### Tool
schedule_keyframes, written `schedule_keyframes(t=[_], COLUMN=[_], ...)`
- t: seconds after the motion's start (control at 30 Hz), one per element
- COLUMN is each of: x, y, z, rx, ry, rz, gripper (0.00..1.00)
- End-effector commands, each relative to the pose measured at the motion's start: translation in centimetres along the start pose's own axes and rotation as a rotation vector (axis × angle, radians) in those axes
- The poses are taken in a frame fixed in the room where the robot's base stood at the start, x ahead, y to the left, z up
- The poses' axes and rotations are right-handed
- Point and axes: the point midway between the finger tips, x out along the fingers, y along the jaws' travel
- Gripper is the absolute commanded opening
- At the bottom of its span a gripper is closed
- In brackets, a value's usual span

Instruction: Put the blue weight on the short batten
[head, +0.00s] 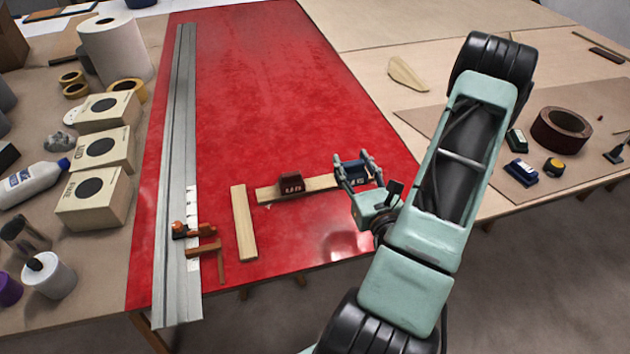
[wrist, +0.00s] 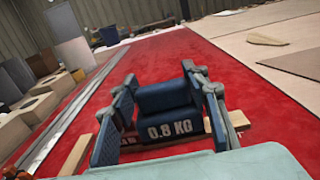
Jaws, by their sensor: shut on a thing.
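The blue weight (head: 353,170) is between the fingers of my gripper (head: 357,172). In the wrist view the weight (wrist: 168,112) shows "0.8 KG" on its face, with a finger on each side. It is at the right end of a pale batten (head: 322,183) that lies across the red sheet and carries a dark red weight (head: 291,186). Whether the blue weight touches that batten cannot be told. A second batten (head: 244,222), which looks shorter, lies bare to the left, pointing toward the front edge. Its wood also shows at lower left in the wrist view (wrist: 76,156).
A long metal straightedge (head: 178,180) runs along the left of the red sheet (head: 260,90), with an orange clamp (head: 190,230) near its front. Boxes (head: 95,200), a bottle and rolls stand further left. Small tools and a brown tape roll (head: 561,130) lie right.

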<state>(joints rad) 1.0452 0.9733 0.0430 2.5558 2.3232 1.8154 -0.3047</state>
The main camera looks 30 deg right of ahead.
Motion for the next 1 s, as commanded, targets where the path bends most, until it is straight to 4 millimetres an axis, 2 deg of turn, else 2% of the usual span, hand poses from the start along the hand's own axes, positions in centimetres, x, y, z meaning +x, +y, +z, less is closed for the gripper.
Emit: schedule_keyframes(t=[0.7,1.0], x=[4.4,5.5], y=[-1.6,-2.1], z=[-2.4,-2.8], rx=[-0.005,-0.006], ry=[-0.011,-0.011], rz=[-0.002,0.003], gripper=[0.0,0.0])
